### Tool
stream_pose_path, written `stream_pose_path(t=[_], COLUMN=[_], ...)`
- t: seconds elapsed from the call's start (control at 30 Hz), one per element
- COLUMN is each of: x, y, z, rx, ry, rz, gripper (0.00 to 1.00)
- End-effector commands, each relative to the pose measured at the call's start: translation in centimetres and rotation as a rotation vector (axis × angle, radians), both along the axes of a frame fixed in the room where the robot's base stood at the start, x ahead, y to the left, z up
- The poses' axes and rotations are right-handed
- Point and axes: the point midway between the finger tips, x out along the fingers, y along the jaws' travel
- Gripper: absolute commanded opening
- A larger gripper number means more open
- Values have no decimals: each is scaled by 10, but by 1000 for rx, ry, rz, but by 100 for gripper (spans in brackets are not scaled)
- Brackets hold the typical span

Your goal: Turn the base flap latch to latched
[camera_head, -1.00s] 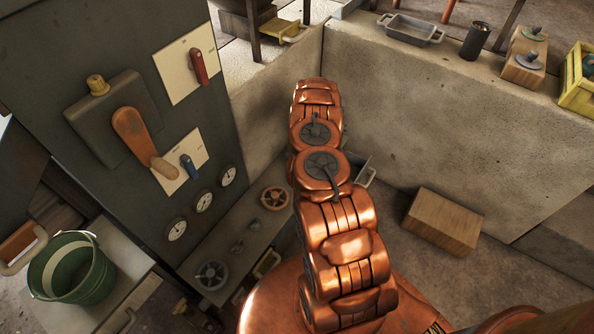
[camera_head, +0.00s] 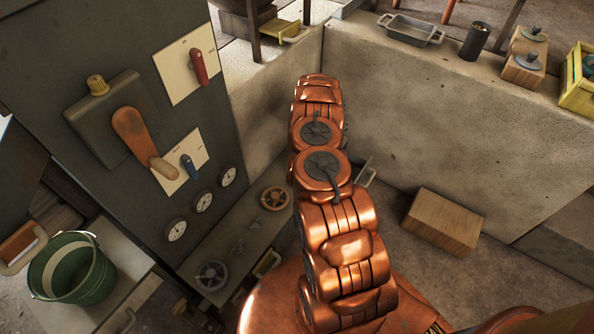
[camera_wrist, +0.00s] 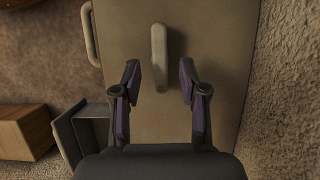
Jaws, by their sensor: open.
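In the wrist view, a pale grey bar-shaped latch (camera_wrist: 159,45) stands on a flat tan panel (camera_wrist: 215,30), which looks like the base flap. The bar runs nearly upright in the picture. My gripper (camera_wrist: 159,72) is open, with one dark, purple-padded finger on each side of the bar's lower end. Gaps show between the bar and both fingers. In the head view my gripper is hidden behind my copper arm, and the latch does not show.
A pale handle (camera_wrist: 90,35) sits at the panel's left edge. A grey box-like part (camera_wrist: 85,130) and a wooden block (camera_wrist: 25,130) lie lower left. Rough concrete (camera_wrist: 285,90) rises close on the right. The head view shows a control cabinet (camera_head: 110,200) left of my arm.

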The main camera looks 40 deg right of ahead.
Motion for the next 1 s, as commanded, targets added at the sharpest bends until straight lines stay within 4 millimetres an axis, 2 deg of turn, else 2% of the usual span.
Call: stream_pose_path(t=[0.4,0.5,0.67,1.0], x=[10,12,12,12], y=[-27,-33,-36,-36], z=[71,84,93,94], rx=[0,-2,2,2], ry=[-1,-2,2,3], rz=[0,0,0,1], gripper=[43,43,43,43])
